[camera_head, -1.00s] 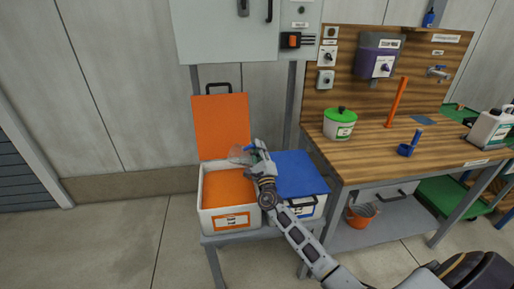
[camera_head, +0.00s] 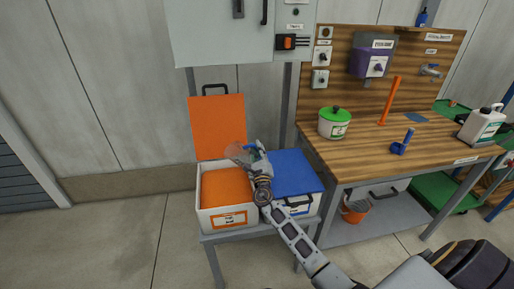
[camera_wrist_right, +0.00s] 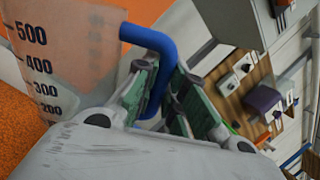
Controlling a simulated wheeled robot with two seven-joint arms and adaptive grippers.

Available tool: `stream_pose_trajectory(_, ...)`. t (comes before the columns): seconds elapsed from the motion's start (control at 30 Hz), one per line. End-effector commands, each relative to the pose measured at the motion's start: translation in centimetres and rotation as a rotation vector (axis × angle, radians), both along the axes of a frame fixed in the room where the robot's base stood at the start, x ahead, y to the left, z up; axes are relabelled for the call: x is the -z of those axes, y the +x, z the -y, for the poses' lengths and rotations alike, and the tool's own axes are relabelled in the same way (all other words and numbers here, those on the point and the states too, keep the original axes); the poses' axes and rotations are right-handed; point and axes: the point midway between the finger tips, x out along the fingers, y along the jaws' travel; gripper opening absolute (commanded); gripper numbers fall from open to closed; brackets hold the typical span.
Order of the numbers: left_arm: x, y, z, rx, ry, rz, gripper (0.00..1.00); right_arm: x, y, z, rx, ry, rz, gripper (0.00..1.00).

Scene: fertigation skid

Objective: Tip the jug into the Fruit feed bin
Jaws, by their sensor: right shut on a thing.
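The jug (camera_head: 236,153) is a clear measuring jug with a blue handle, tilted above the back of the open bin with the orange lid. My right gripper (camera_head: 254,150) is shut on its handle. In the right wrist view the jug (camera_wrist_right: 65,50) shows its graduation marks, and the fingers (camera_wrist_right: 160,95) close around the blue handle. The orange-lined bin (camera_head: 212,219) stands open with an orange label on its front; the label is too small to read surely. Its orange lid (camera_head: 217,125) stands upright behind. Whether anything is in the jug I cannot tell. My left gripper is out of view.
A second bin with a shut blue lid (camera_head: 293,172) stands just right of the open one, under my arm. A wooden workbench (camera_head: 375,158) holds a green-lidded pot (camera_head: 334,125) and a white bottle (camera_head: 482,126). A grey cabinet (camera_head: 225,40) hangs above.

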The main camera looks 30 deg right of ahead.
Motion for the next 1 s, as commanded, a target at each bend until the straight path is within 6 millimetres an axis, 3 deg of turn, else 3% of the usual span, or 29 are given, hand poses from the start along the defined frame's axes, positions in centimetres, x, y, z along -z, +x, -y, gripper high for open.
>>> stream_pose_trajectory(0.43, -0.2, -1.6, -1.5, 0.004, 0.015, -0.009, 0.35, 0.6, 0.0, 0.2, 0.000, 0.146, -0.006, 0.00)
stream_pose_trajectory(0.8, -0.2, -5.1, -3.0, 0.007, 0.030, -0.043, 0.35, 1.5, 0.0, 0.2, 0.001, 0.270, -0.011, 0.00)
stream_pose_trajectory(1.0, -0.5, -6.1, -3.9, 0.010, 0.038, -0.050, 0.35, 2.1, 0.0, 0.1, 0.001, 0.349, -0.013, 0.00)
